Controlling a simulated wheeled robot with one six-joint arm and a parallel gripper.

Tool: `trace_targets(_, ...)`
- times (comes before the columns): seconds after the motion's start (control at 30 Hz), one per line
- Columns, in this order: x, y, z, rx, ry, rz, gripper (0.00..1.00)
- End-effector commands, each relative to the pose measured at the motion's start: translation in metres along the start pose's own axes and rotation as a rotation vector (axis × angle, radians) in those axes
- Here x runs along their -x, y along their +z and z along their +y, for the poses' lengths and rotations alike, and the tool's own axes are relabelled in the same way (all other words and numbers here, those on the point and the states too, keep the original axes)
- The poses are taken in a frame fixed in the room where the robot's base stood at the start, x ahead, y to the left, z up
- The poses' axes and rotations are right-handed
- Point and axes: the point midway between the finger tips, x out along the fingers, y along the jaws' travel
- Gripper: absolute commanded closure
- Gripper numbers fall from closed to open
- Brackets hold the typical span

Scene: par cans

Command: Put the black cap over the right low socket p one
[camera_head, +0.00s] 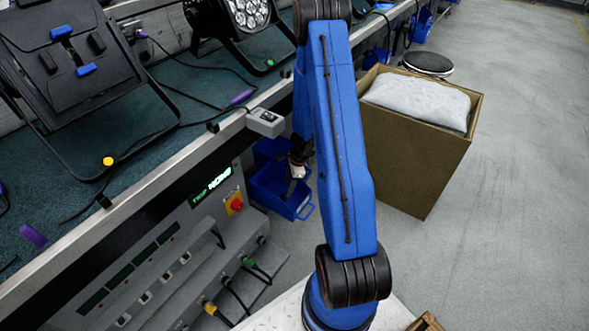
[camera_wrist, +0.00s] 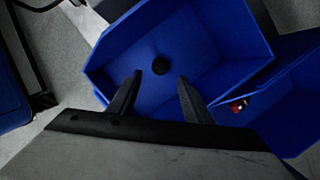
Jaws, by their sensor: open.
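The black cap (camera_wrist: 161,65) lies on the floor of a blue bin, seen in the wrist view. My gripper (camera_wrist: 155,80) is open above the bin, with the cap showing just beyond and between its two fingertips. It holds nothing. In the head view my gripper (camera_head: 297,170) reaches down at the blue bin (camera_head: 268,187) beside the bench, partly hidden by my arm. The bench front panel carries low sockets, with plugs in some of them, including a green plug (camera_head: 248,262) and a yellow plug (camera_head: 211,308). I cannot read which socket is p one.
A second blue bin (camera_wrist: 290,110) with a small red and white item adjoins the first. A cardboard box (camera_head: 408,150) with a white bag stands right of my arm. Stage lamps, cables and a grey switch box (camera_head: 266,121) are on the bench. The floor at right is clear.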

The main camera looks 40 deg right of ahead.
Motion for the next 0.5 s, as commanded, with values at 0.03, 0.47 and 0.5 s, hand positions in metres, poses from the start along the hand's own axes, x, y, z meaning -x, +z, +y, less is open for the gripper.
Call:
trace_targets(0.03,0.009,0.000,-0.001,0.001,-0.003,0.000,0.55)
trace_targets(0.47,0.079,0.000,-0.001,0.000,-0.003,0.000,0.55)
trace_targets(0.5,0.085,0.000,-0.001,0.001,-0.003,0.000,0.55)
